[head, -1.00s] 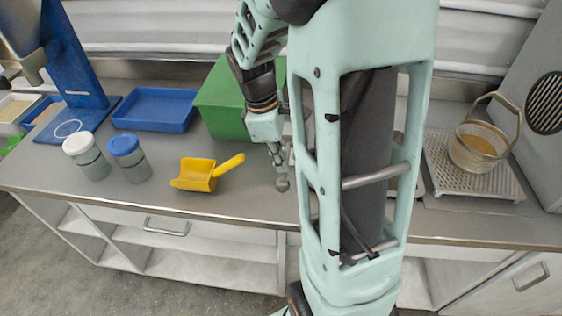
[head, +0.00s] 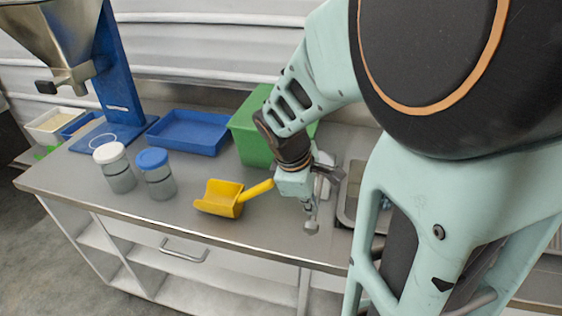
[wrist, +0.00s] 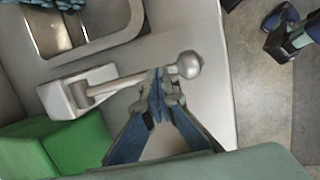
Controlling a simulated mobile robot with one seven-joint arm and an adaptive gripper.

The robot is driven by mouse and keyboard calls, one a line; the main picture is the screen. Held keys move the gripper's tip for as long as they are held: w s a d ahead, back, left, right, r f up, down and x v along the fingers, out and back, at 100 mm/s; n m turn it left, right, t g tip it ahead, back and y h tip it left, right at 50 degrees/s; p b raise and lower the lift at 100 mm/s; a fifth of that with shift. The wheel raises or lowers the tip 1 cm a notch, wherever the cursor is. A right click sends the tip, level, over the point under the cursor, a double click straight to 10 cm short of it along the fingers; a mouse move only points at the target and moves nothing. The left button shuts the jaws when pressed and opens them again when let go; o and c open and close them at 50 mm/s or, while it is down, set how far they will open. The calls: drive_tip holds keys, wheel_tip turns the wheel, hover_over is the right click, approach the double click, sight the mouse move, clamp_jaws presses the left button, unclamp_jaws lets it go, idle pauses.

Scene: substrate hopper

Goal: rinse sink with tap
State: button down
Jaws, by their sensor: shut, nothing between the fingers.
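A steel sink basin (wrist: 132,14) is set in the counter, at the top left of the wrist view. Its rim (head: 346,208) shows in the head view, partly hidden by my arm. Beside it is a lever (wrist: 125,83) on a pale block (wrist: 75,92), with a round grey knob (wrist: 189,64) at its end; the knob (head: 311,227) points to the counter's front edge in the head view. My gripper (wrist: 160,88) is shut and empty, its tips at the lever close to the knob. I cannot tell whether they touch. No spout or water is visible.
A green box (head: 252,130) stands behind my gripper. A yellow scoop (head: 222,198), two lidded jars (head: 115,168) (head: 157,175), a blue tray (head: 190,132) and a hopper on a blue stand (head: 120,75) are to the left. Something blue (wrist: 62,4) lies in the sink.

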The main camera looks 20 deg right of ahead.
drive_tip(key=shift+f+b, duration=0.3)
drive_tip(key=shift+f, duration=0.7)
idle(0.6)
idle(1.8)
